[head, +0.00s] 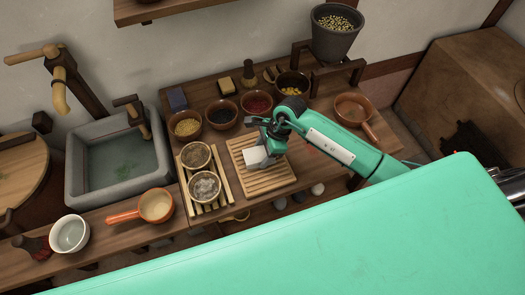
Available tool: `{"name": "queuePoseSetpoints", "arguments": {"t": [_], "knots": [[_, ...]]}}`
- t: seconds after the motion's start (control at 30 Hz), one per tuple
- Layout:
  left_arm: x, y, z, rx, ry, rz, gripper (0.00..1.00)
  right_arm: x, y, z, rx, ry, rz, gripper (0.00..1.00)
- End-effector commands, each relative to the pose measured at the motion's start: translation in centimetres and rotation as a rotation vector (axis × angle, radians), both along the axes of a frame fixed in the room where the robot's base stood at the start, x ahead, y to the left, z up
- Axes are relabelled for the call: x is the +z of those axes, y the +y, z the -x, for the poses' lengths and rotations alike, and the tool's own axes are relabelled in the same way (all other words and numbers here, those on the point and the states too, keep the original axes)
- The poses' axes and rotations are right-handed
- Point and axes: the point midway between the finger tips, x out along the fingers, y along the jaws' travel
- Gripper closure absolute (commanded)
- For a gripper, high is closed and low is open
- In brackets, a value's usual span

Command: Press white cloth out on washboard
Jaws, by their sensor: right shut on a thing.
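The washboard (268,181), a slatted wooden board, lies on the wooden counter near the middle of the head view. A small white cloth (256,157) is on or just above its upper part; I cannot tell whether it touches the slats. My right gripper (267,148) is over the board, pointing down, shut on the white cloth. Its fingers partly hide the cloth and the board's upper edge. My left gripper is not in view.
Bowls of grains and spices (187,125) stand behind the board. Two bowls on a slatted rack (205,188) stand close at its left. A stone sink (122,165) is further left. An orange-handled pan (354,109) sits at right.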

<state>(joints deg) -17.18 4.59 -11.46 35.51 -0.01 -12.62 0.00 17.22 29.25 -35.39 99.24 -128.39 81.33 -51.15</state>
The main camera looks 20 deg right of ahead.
Motion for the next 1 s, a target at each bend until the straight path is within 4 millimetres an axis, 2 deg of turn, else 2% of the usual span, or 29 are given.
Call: {"name": "queuePoseSetpoints", "arguments": {"t": [0.73, 1.0], "knots": [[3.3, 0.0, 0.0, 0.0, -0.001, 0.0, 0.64, 6.2, -0.1, -0.1, 0.001, -0.003, 0.0, 0.64], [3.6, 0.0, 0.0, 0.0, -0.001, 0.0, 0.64, 6.8, 0.0, 0.0, 0.0, 0.0, 0.0, 0.64]]}}
